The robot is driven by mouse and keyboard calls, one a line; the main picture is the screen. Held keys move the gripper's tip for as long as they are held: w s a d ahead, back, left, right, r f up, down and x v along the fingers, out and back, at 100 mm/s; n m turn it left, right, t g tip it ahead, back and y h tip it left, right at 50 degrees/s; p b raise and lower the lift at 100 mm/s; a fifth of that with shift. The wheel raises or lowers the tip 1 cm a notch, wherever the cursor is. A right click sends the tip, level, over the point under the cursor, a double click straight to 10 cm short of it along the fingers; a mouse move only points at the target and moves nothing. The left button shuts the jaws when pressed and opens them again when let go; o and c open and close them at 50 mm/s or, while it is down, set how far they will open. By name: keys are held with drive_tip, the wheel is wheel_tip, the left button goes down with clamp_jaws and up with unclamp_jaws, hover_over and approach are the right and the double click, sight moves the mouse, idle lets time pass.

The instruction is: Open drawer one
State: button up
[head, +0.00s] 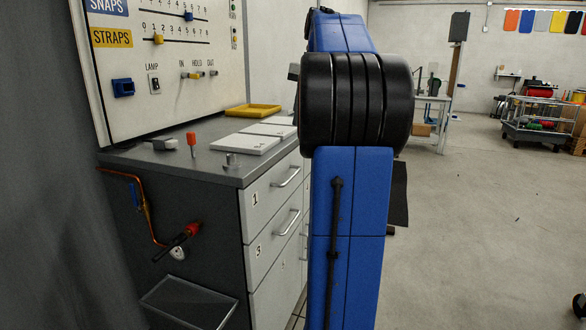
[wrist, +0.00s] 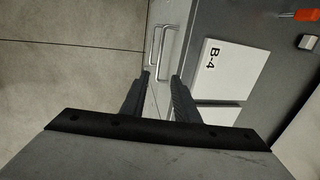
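Drawer one (head: 262,197) is the top grey drawer front marked 1 on the cabinet's near column, and it looks shut. Its metal bar handle (head: 289,176) shows in the head view. In the wrist view a bar handle (wrist: 154,55) lies just beyond my fingertips, with a second bar close beside it; I cannot tell there which belongs to drawer one. My gripper (wrist: 160,77) is open, its two black fingers apart with nothing between them. In the head view my blue arm hides the gripper and part of the drawers.
The drawer marked 3 (head: 272,238) is below. On the grey worktop (head: 215,174) lie white plates (head: 245,144), a yellow tray (head: 253,110) and a red-topped item (head: 192,139). A control panel (head: 165,70) stands behind. A dark bin (head: 188,302) is at the cabinet's side.

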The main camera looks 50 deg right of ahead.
sight(293, 175)
drive_tip(key=w+f, duration=0.1)
drive_tip(key=f, duration=0.4)
drive_tip(key=w+a+f, duration=0.1)
drive_tip(key=f, duration=0.5)
drive_tip(key=w+f, duration=0.1)
drive_tip(key=f, duration=0.5)
drive_tip(key=shift+a, duration=0.15)
drive_tip(key=shift+r, duration=0.1)
drive_tip(key=shift+s, duration=0.1)
clamp_jaws()
